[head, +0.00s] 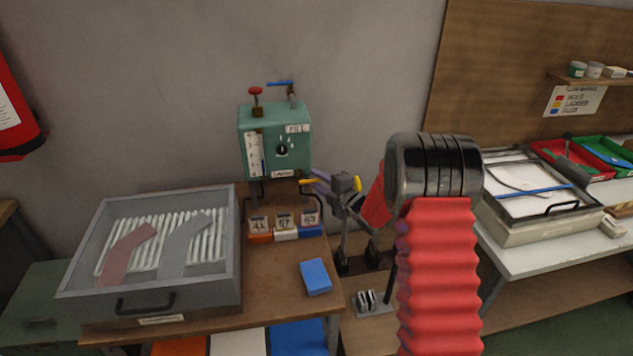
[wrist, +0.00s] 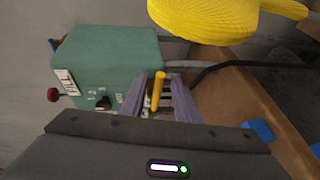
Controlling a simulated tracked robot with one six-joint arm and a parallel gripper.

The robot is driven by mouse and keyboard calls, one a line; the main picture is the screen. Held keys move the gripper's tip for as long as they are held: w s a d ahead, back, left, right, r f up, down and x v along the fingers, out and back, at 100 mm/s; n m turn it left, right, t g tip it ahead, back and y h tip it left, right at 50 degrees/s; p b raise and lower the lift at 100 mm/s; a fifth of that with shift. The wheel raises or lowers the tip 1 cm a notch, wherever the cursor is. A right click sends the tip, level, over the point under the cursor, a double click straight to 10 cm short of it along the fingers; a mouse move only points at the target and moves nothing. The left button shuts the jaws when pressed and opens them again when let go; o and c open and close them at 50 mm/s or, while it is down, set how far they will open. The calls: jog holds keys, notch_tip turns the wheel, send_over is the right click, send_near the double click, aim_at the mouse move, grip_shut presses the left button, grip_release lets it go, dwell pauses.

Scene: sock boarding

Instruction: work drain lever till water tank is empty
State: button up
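The teal water tank (head: 290,163) stands against the wall at the back of the left table. Its white level gauge (head: 254,153) is on the front left; the water level is too small to read surely. The yellow drain lever (head: 308,181) sticks out low on the tank's right side. My gripper (head: 316,184) reaches it from the right with purple fingers. In the wrist view the lever (wrist: 158,92) stands between the two fingers of my gripper (wrist: 160,100), with gaps showing on both sides. The fingers are open around it. The tank (wrist: 105,62) fills the left there.
A grey lidded box (head: 215,300) is left of the tank. Number cards (head: 284,220) and a blue block (head: 315,277) lie in front of it. A red valve (head: 255,92) and blue valve (head: 280,84) top the tank. A dark hose (wrist: 225,66) curves beside the fingers.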

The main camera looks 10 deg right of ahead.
jog(key=shift+w+a, duration=0.1)
jog(key=shift+w, duration=0.1)
grip_shut()
dwell(0.3)
jog(key=shift+f, duration=0.1)
jog(key=shift+a, duration=0.2)
jog(key=shift+d, duration=0.25)
